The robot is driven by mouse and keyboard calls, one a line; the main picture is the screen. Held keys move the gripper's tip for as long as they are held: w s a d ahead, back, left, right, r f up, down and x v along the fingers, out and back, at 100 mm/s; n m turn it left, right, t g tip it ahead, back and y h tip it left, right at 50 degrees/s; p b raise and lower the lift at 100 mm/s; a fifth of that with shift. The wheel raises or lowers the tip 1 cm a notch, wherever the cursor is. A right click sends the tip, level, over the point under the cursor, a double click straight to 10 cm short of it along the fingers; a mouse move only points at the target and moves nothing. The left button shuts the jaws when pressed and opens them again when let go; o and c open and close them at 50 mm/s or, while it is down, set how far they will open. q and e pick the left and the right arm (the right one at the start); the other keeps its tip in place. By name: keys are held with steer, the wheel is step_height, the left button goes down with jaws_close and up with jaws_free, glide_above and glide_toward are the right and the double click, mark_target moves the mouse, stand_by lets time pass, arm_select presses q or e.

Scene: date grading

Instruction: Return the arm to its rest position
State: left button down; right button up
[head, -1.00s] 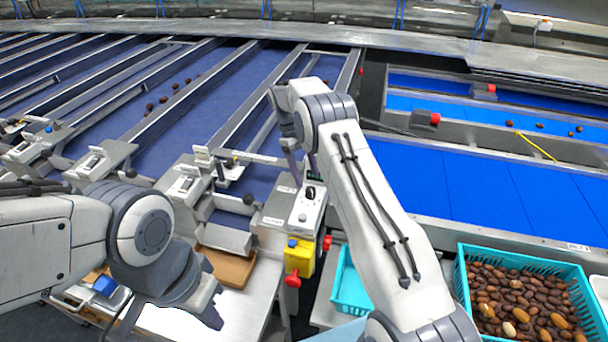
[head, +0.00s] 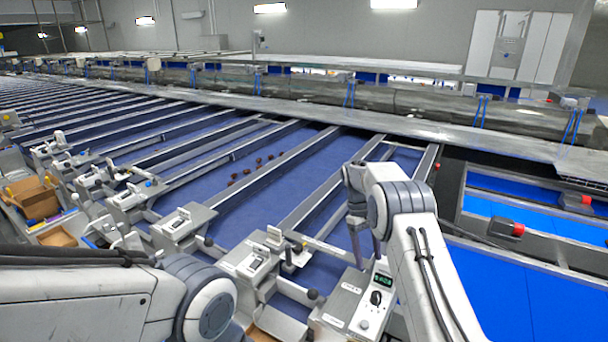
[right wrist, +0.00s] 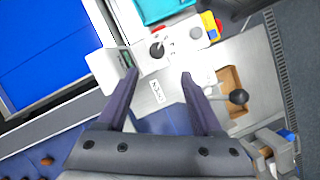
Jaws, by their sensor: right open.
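My right arm reaches up from the lower right in the head view. Its gripper (head: 366,248) points down above the grey control box (head: 352,305) beside the lanes. In the right wrist view the two dark fingers of this gripper (right wrist: 159,77) are apart with nothing between them. The box's black knob (right wrist: 157,50) shows beyond the fingertips. My left arm enters at the lower left of the head view, and its gripper is below the picture's edge.
Blue belt lanes with metal dividers (head: 310,205) run away to the back. Several dates (head: 262,163) lie on one lane. Bright blue belts (head: 490,290) lie at right. The wrist view shows a teal container (right wrist: 165,8), a yellow-red switch (right wrist: 210,25) and a brown tray (right wrist: 230,90).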

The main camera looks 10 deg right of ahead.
steer(key=s+a+r+n+t+y+b, duration=0.1)
steer(key=s+a+r+n+t+b, duration=0.15)
steer(key=s+a+b, duration=1.15)
steer(key=s+a+f+b, duration=0.1)
steer(key=s+a+f, duration=0.1)
steer(key=s, duration=0.5)
steer(key=s+a+f+t+y+b, duration=0.1)
steer(key=s+f, duration=0.3)
steer(key=s, duration=0.4)
steer(key=s+a+f, duration=0.3)
steer(key=s, duration=0.5)
steer(key=shift+a+y+b, duration=0.35)
steer(key=shift+y+b, duration=0.05)
